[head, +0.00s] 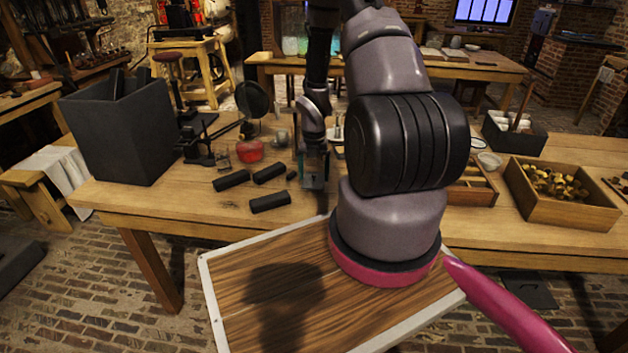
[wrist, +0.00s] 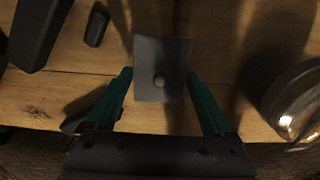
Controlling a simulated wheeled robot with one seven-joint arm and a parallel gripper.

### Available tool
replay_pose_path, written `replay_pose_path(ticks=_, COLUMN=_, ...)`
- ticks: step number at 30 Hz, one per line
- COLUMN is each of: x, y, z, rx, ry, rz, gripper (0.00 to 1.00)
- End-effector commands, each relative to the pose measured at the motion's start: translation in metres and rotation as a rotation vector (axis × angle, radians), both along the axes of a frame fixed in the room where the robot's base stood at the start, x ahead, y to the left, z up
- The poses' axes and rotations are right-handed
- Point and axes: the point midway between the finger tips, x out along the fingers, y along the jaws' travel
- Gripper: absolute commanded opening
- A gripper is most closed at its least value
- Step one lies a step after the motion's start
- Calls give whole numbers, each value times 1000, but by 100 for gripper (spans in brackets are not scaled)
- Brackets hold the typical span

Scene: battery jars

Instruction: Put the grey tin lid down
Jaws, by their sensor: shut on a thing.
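The grey tin lid (wrist: 162,55) is a flat square plate with a small round knob, seen in the wrist view. It sits between the two teal fingers of my gripper (wrist: 160,76), which is shut on it. Wooden table top shows around the lid; I cannot tell its exact height above the wood. In the head view my gripper (head: 315,172) points down over the front part of the table, and the lid is hard to make out there.
Black blocks (head: 270,202) lie left of my gripper on the workbench (head: 150,205). A red round object (head: 250,151) stands behind them, and a large dark box (head: 120,130) at the left. A shiny glass-like vessel (wrist: 295,100) is close on the right in the wrist view.

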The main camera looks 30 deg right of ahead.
Motion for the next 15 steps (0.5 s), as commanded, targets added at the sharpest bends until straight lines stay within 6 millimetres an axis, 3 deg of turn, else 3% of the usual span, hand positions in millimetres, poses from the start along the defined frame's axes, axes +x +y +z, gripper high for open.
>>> replay_pose_path(ticks=4, x=0, y=1, z=-23, rx=0, ry=2, rz=1, gripper=33)
replay_pose_path(ticks=15, x=0, y=0, z=-28, rx=0, ry=1, rz=-1, gripper=33)
